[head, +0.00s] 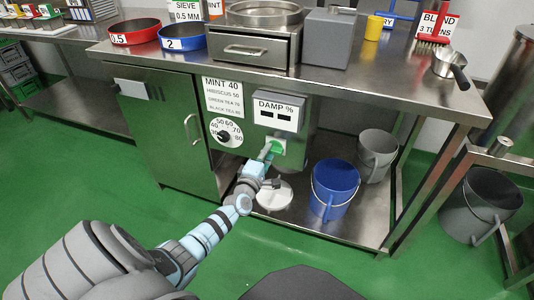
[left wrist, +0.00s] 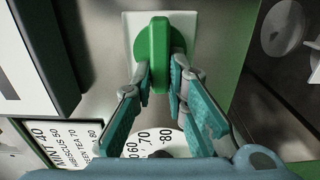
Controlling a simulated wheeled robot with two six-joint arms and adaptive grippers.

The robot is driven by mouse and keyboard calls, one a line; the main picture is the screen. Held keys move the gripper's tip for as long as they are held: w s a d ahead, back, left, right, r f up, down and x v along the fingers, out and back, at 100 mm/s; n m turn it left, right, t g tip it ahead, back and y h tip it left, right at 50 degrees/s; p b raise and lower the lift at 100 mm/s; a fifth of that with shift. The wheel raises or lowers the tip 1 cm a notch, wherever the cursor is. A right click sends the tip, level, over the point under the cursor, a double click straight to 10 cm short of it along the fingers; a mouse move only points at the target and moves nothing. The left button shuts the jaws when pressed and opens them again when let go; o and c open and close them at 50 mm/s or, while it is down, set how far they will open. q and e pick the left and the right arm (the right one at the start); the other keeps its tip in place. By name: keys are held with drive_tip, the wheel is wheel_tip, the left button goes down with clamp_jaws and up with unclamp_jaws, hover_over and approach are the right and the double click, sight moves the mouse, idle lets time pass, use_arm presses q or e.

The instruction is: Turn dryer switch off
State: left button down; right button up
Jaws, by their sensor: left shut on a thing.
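The dryer switch is a green knob (left wrist: 154,50) on a pale square plate on the dryer's metal front. In the left wrist view my left gripper (left wrist: 160,75) has one finger on each side of the knob and is shut on it. The knob's long side runs up and down in that view. In the head view my left gripper (head: 266,157) reaches the green switch (head: 277,147) below the DAMP % display (head: 276,112) and partly hides it. My right gripper is not in view.
A temperature dial (head: 225,132) sits left of the switch, below a MINT 40 label sheet (head: 222,95). A blue bucket (head: 335,188) and a grey bucket (head: 375,155) stand on the lower shelf to the right. A white round lid-like thing (head: 274,195) lies below the gripper.

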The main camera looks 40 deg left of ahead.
use_arm(q)
drive_tip(key=shift+f, duration=0.15)
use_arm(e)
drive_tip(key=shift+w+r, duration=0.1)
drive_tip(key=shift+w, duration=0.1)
use_arm(q)
drive_tip(key=c, duration=1.6)
unclamp_jaws()
drive_tip(key=v, duration=1.2)
drive_tip(key=shift+d, duration=0.1)
